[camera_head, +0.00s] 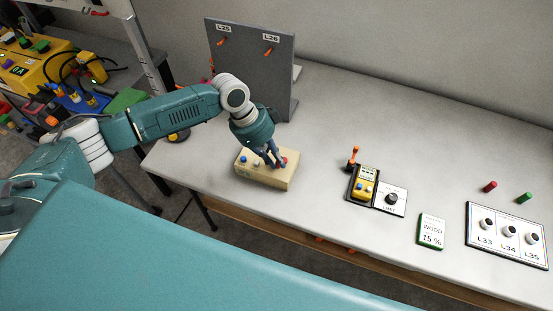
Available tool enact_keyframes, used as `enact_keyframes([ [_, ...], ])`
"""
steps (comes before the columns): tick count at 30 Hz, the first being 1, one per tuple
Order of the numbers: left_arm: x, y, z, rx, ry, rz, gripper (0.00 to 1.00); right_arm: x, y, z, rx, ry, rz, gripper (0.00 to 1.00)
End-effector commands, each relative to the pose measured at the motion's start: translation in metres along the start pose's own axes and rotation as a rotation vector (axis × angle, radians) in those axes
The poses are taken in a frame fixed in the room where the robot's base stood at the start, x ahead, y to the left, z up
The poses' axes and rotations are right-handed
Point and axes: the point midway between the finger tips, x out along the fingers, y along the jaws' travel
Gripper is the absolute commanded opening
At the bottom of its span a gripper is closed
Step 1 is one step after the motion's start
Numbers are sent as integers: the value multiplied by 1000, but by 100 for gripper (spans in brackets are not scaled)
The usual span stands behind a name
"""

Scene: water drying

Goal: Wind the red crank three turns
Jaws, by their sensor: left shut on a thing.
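A beige box (262,178) sits near the front left of the grey table. On its top are a blue knob (243,158), a small pale knob next to it, and a red part (284,161) at the right, which looks like the red crank. My left gripper (279,164) reaches down from above with its fingers shut at this red part. The fingers hide much of it, so the crank's angle cannot be told. My right gripper is not in view.
A grey upright panel (270,77) labelled L25 and L26 stands behind the arm. To the right are a yellow meter (364,184), a dial plate (391,200), a moisture card (431,232) and a knob board (507,238). The table's back middle is clear.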

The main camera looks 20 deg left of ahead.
Motion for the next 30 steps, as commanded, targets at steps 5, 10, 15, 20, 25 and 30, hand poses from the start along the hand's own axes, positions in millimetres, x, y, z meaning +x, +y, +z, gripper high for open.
enact_keyframes([
  [5,-2,-1,-4,2,9,-3,0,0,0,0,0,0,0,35],
  [10,-2,-1,-4,0,7,-3,32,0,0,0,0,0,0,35],
  [15,-1,0,-2,-1,4,-1,32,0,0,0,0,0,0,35],
  [20,-6,-1,-1,-2,3,-2,32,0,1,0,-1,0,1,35],
  [25,-32,-1,-1,0,3,-5,32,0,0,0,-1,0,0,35],
  [30,-70,-1,-2,1,3,-5,32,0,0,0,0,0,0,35],
])
